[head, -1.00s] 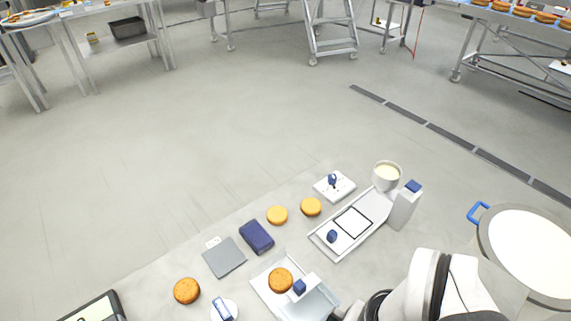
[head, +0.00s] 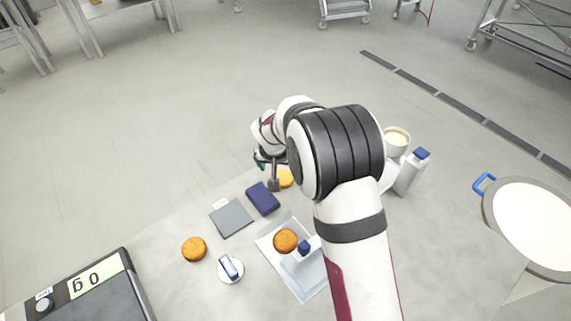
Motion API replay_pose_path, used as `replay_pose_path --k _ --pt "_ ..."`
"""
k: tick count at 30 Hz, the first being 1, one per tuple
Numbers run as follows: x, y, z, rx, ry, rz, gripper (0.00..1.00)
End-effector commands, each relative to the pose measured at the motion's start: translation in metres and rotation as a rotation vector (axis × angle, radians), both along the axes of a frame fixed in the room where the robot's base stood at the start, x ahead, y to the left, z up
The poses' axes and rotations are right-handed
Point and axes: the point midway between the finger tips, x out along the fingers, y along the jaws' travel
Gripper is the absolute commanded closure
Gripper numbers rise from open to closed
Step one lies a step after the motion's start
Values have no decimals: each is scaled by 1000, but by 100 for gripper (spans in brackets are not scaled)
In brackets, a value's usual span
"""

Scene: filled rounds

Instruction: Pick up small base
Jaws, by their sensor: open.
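A pale golden round cake base (head: 287,178) lies on the table just right of my gripper's tip and is partly hidden by it. My gripper (head: 270,180) is open and points down beside that base; I cannot tell whether they touch. A browner round (head: 194,249) lies on the table at the left. Another browner round (head: 285,239) sits on a clear tray (head: 305,285). I cannot tell by size which round is the small base. My arm hides the area to the right of the gripper.
A navy block (head: 263,198) and a grey square plate (head: 231,218) lie close to the gripper.

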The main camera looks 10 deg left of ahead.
Motion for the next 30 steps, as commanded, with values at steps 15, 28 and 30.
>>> replay_pose_path --k 15,28,30 --pt "37 -2 -80 0 3 -1 0" --pt "38 -2 -82 0 1 -1 36" --pt "38 -2 -82 0 1 -1 48"
